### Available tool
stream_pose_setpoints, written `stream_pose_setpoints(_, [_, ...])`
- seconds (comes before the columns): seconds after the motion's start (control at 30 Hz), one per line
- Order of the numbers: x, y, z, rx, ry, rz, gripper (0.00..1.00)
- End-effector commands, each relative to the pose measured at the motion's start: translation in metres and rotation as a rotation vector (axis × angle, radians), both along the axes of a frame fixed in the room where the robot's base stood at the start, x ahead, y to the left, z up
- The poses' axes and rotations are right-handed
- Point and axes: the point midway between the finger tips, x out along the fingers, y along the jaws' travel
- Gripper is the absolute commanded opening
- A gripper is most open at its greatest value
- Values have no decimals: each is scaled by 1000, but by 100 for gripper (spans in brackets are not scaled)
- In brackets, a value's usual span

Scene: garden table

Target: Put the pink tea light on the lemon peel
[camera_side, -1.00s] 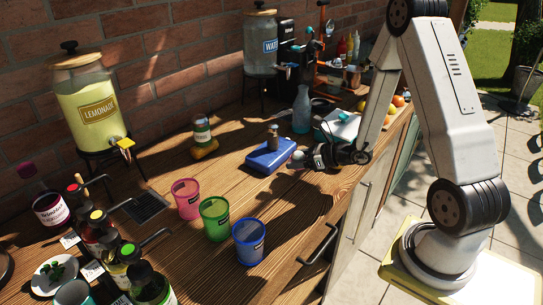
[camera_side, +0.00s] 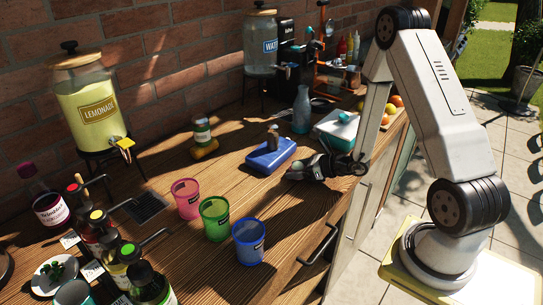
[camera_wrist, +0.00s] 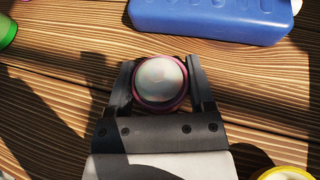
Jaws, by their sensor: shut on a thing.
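The pink tea light (camera_wrist: 160,80) shows in the wrist view as a round, pale-topped disc with a pink rim. My gripper (camera_wrist: 160,75) is shut on it, with one dark finger on each side. In the side view my gripper (camera_side: 300,173) is low over the wooden table, in front of the blue caddy; the tea light is too small and dark to make out there. I cannot pick out the lemon peel with certainty. A yellow-rimmed round thing (camera_wrist: 285,173) is cut off at the bottom right of the wrist view.
The blue caddy (camera_side: 270,157) with a dark pump bottle stands just beyond my gripper. Pink (camera_side: 187,199), green (camera_side: 215,218) and blue (camera_side: 249,241) cups stand nearer the front. A jar (camera_side: 202,130) stands by a yellow-brown piece (camera_side: 205,151).

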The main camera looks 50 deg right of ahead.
Motion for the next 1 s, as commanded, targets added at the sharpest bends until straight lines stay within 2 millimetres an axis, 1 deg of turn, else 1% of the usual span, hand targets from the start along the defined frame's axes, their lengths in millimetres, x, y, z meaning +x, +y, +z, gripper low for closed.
stream_pose_setpoints(0.1, [0, 0, -3, 0, 0, 0, 11])
stream_pose_setpoints(0.13, [0, 0, -2, 0, 0, 0, 78])
stream_pose_setpoints(0.17, [0, 0, -2, 0, 0, 0, 87])
stream_pose_setpoints(0.2, [0, 0, -2, 0, 0, 0, 100])
stream_pose_setpoints(0.67, [-1, -1, 2, 0, 0, -1, 100])
stream_pose_setpoints(0.83, [-14, -6, 7, 0, 0, -3, 100])
stream_pose_setpoints(1.0, [-32, -12, 15, 0, 0, -4, 100])
